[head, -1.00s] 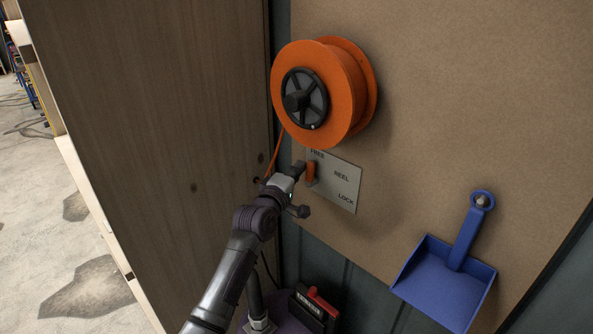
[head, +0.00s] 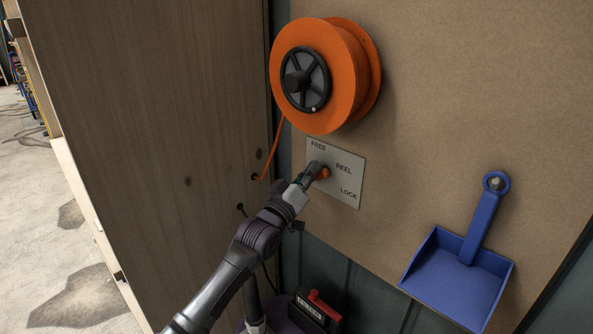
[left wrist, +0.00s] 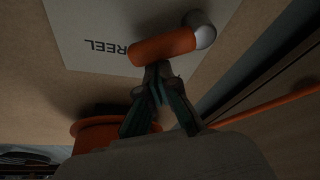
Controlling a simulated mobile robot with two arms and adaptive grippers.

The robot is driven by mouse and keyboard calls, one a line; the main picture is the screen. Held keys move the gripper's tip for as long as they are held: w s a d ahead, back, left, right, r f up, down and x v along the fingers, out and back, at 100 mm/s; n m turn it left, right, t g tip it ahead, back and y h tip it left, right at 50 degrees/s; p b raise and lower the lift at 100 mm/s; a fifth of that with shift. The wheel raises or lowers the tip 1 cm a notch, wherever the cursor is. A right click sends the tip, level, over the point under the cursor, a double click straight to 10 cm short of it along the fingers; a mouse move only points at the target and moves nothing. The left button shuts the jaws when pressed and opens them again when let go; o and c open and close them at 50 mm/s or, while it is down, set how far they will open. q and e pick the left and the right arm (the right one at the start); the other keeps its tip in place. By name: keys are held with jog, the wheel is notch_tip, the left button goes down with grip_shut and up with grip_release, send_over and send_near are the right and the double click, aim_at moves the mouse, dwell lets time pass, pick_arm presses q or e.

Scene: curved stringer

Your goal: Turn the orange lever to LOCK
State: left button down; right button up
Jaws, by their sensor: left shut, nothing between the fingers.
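The orange lever (head: 324,173) is on a pale plate (head: 347,186) marked FREE, REEL and LOCK. In the left wrist view the lever (left wrist: 163,46) is an orange bar with a grey round end, and its orange end points toward the upside-down word REEL. My left gripper (head: 315,168) is shut and empty, and partly hides the lever in the head view. In the left wrist view its fingertips (left wrist: 158,72) are at the lever's side facing the drum, at or very near contact. My right gripper is not in view.
The orange drum (head: 345,75) is on the board above the plate, with an orange cord running down its left side. A blue dustpan (head: 463,268) hangs at lower right. A wooden panel (head: 160,130) stands close on the left.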

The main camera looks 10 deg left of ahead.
pick_arm(q)
jog(key=shift+s+d+f+m+g+h+b, duration=0.2)
jog(key=shift+f+m+h+b, duration=0.35)
jog(key=shift+m, duration=1)
jog(key=shift+s+d+f+m+g+h+b, duration=0.25)
jog(key=shift+m+h+b, duration=0.4)
jog(key=shift+m, duration=0.95)
jog(key=shift+s+d+f+m+g+h+b, duration=0.1)
jog(key=shift+d+f+m+g+h+b, duration=0.25)
jog(key=shift+m+h, duration=0.85)
jog(key=shift+f+m+y, duration=0.1)
jog(key=shift+m+y, duration=0.3)
jog(key=shift+m, duration=0.15)
notch_tip(320, 180, up, 5)
jog(key=p, duration=0.4)
jog(key=shift+w+p, duration=0.1)
jog(key=shift+p, duration=0.2)
jog(key=b, duration=0.3)
send_near(322, 178)
notch_tip(322, 178, up, 4)
jog(key=s, duration=0.2)
jog(key=shift+w+a+f, duration=0.2)
jog(key=shift+a, duration=0.25)
